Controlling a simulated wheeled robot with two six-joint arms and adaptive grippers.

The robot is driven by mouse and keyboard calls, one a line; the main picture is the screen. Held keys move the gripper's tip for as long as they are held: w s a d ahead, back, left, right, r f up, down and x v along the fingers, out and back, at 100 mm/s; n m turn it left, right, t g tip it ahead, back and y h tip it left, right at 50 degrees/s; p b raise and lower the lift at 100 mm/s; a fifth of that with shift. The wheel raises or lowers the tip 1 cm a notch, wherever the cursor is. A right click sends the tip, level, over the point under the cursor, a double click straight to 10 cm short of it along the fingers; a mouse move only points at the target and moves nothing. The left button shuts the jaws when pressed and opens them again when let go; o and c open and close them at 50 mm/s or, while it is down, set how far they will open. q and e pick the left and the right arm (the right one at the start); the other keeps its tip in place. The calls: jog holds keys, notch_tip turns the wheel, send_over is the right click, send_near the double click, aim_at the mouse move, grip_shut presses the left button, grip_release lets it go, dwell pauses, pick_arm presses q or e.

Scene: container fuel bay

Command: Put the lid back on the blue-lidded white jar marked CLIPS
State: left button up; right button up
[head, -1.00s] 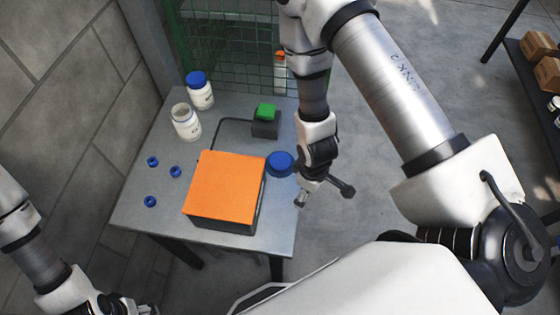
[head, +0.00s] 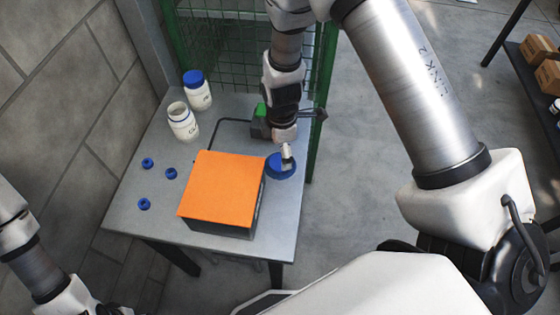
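An open white jar (head: 183,124) stands upright at the back left of the grey table; its label is too small to read surely. A loose blue lid (head: 272,168) lies flat near the table's right edge, beside the orange-topped box. My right gripper (head: 304,134) is over the lid, fingers spread and empty. One fingertip is in front of the lid and hides part of it; I cannot tell whether they touch. My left gripper (head: 108,311) shows only partly at the bottom left edge, away from the table, and its fingers are cut off.
A second white jar (head: 200,97) with a blue cap stands behind the open one. An orange-topped box (head: 221,188) fills the table's middle. Several small blue rings (head: 147,162) lie at left. A green-topped device (head: 259,124) with a cable is behind the lid, close to my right gripper.

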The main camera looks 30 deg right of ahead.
aim_at(280, 162)
notch_tip(280, 162, down, 5)
jog(key=shift+w+a+f+p, duration=0.1)
jog(key=shift+w+p, duration=0.05)
jog(key=shift+p, duration=0.45)
jog(key=shift+c, duration=0.4)
jog(key=c, duration=0.7)
jog(key=shift+c, duration=0.2)
notch_tip(280, 162, up, 10)
jog(key=b, duration=0.1)
